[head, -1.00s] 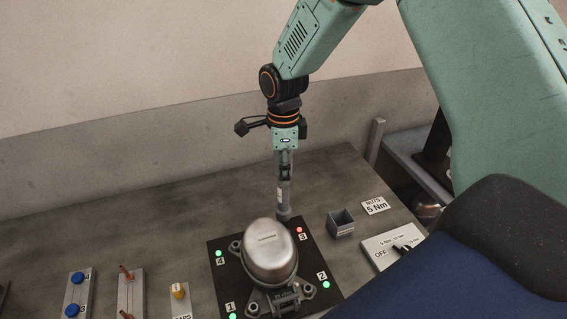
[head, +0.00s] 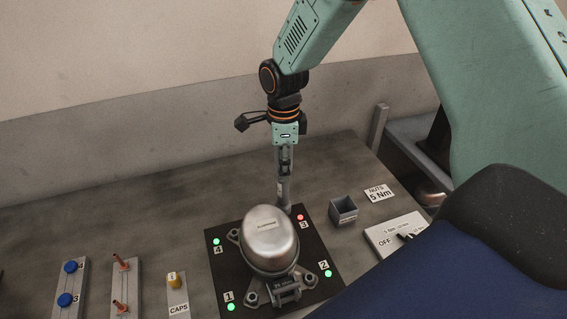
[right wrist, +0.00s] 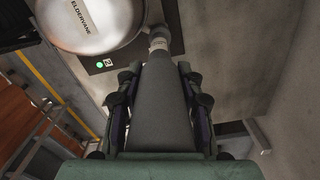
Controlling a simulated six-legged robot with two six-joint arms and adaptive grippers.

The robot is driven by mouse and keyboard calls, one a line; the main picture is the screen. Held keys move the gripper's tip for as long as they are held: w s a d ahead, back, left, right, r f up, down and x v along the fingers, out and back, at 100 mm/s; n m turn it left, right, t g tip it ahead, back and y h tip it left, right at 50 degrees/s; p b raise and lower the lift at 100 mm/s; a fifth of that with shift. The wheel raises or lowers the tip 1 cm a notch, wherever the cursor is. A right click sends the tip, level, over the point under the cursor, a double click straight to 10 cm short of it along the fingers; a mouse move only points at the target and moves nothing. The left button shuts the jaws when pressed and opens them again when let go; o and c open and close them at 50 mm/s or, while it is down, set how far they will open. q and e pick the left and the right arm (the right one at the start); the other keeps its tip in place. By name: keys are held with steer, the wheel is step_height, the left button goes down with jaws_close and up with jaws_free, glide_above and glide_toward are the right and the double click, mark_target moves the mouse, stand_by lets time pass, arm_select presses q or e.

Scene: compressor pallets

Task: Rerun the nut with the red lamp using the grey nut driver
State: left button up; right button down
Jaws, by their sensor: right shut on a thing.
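My right gripper (head: 285,160) is shut on the grey nut driver (head: 283,190), which points straight down. The driver's lower end is behind the silver compressor (head: 268,240), beside the red lamp (head: 300,217) at position 3. The compressor hides the nut there, so I cannot tell in the head view whether the driver sits on it. In the right wrist view the driver (right wrist: 160,105) is between the jaws, and its far end reaches down close beside the compressor (right wrist: 90,22). Lamps 1 (head: 231,307), 2 (head: 328,273) and 4 (head: 216,242) are green. My left gripper is not in view.
A grey bin (head: 343,209) and a "NUTS 5 Nm" label (head: 379,192) are right of the compressor's black mat (head: 222,272). A switch plate (head: 392,236) marked OFF is farther right. Racks with blue caps (head: 67,299), copper-coloured pieces (head: 121,264) and a yellow cap (head: 173,279) are left.

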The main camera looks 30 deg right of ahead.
steer(key=shift+s+a, duration=0.15)
steer(key=shift+s, duration=0.1)
steer(key=shift+f, duration=0.1)
steer(key=shift+w+f+b, duration=0.25)
steer(key=shift+f+b, duration=0.05)
steer(key=shift+f, duration=0.3)
steer(key=shift+s+f, duration=0.1)
steer(key=shift+s, duration=0.1)
steer(key=shift+f, duration=0.1)
steer(key=shift+w+f+b, duration=0.2)
steer(key=shift+f+b, duration=0.1)
steer(key=shift+f, duration=0.1)
steer(key=shift+s+r, duration=0.15)
steer(key=shift+s, duration=0.05)
steer(key=shift+w, duration=0.2)
